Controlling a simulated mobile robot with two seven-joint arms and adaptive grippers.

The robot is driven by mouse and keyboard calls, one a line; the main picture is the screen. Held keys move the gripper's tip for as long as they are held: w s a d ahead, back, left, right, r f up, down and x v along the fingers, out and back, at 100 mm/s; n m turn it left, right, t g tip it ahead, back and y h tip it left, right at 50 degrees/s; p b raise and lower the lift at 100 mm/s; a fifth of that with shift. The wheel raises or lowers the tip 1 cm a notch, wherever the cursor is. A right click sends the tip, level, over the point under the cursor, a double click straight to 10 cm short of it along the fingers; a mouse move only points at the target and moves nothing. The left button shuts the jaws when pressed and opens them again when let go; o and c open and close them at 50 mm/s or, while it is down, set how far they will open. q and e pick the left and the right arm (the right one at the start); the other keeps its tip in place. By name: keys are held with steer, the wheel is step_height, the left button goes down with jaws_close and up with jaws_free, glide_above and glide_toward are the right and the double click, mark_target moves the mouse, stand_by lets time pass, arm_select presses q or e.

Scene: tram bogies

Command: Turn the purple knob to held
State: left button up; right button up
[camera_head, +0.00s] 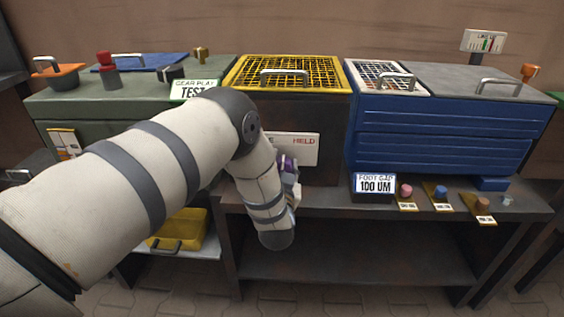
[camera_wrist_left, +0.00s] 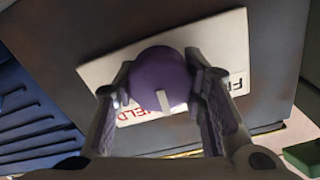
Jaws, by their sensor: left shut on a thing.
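The purple knob (camera_wrist_left: 157,68) sits on a white label plate (camera_wrist_left: 100,75) on a dark cabinet front. My left gripper (camera_wrist_left: 160,82) is shut on it, one finger on each side. A white pointer mark shows at the knob's rim, between the red word HELD and a dark word at the other end, partly hidden by a finger. In the head view, the plate (camera_head: 305,150) shows HELD at its right and a letter E at its left. My left gripper (camera_head: 290,175) and arm cover much of the knob there. My right gripper is not in view.
The cabinet's yellow mesh top (camera_head: 250,73) is above the plate. A blue drawer unit (camera_head: 440,140) stands to the right. A foot gap sign (camera_head: 374,186) and several small knobs line the shelf edge. A yellow bin (camera_head: 185,230) is below left.

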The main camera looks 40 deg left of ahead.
arm_select(q)
steer(key=m, duration=0.3)
steer(key=shift+d+m, duration=0.1)
steer(key=shift+m, duration=0.2)
steer(key=shift+f+m, duration=0.15)
steer(key=shift+m, duration=1.55)
steer(key=o, duration=1.2)
steer(key=v, duration=1.2)
steer(key=shift+s, duration=0.1)
